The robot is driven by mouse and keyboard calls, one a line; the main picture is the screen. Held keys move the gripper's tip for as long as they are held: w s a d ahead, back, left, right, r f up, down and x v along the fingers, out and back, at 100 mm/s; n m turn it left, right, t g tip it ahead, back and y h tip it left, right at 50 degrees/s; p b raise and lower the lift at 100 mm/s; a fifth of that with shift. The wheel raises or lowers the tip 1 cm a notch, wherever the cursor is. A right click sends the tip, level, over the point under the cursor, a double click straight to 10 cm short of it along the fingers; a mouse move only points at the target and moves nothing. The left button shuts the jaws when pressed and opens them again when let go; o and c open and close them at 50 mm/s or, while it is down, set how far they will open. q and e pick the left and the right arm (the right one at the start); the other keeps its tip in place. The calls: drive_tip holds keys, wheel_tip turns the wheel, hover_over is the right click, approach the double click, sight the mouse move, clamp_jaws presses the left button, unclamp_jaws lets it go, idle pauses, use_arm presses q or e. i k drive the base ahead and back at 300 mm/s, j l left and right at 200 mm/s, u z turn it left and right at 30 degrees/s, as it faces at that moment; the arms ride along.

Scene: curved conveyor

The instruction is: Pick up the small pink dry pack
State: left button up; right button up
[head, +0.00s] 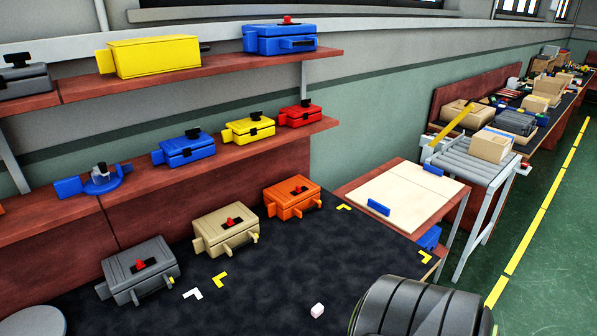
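A small pale pink block (317,310), which looks like the dry pack, lies on the black table surface near the bottom middle of the head view. It is alone, with bare surface around it. A large dark ribbed rounded object stands just to its right, apart from it. Neither of my grippers shows in the head view.
Grey, beige and orange boxes (292,198) stand along the back of the black table (262,273). Shelves (233,64) above hold more boxes. The dark ribbed object (420,308) fills the bottom right. A pale board (405,193) and a roller conveyor (468,165) lie beyond.

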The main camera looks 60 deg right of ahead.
sight(317, 310)
drive_tip(key=z, duration=2)
drive_tip(key=l+u, duration=0.1)
drive_tip(key=u, duration=0.25)
drive_tip(key=i+l+u, duration=0.1)
drive_tip(key=u, duration=0.3)
drive_tip(key=l+u, duration=0.4)
drive_tip(key=l, duration=0.7)
drive_tip(key=l+u, duration=0.4)
drive_tip(key=l, duration=0.75)
drive_tip(key=k, duration=0.05)
